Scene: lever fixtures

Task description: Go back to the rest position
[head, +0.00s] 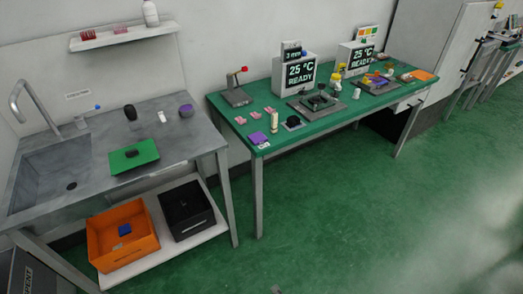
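My gripper is not clearly in view. A small grey shape (277,289) shows at the bottom edge, and I cannot tell what it is. A lever fixture (237,94) with a red knob stands at the back left of the green workbench (330,125). A dark device (318,102) sits on a plate near the middle of that bench, and another device (375,83) sits further right. Two displays (301,72) and (361,58) read 25 °C READY.
A grey sink counter (90,185) with a green board (133,156) stands at left. Below it, an orange bin (122,238) and a black bin (187,212) sit on a low shelf. Free green floor (380,220) spreads across the front and right.

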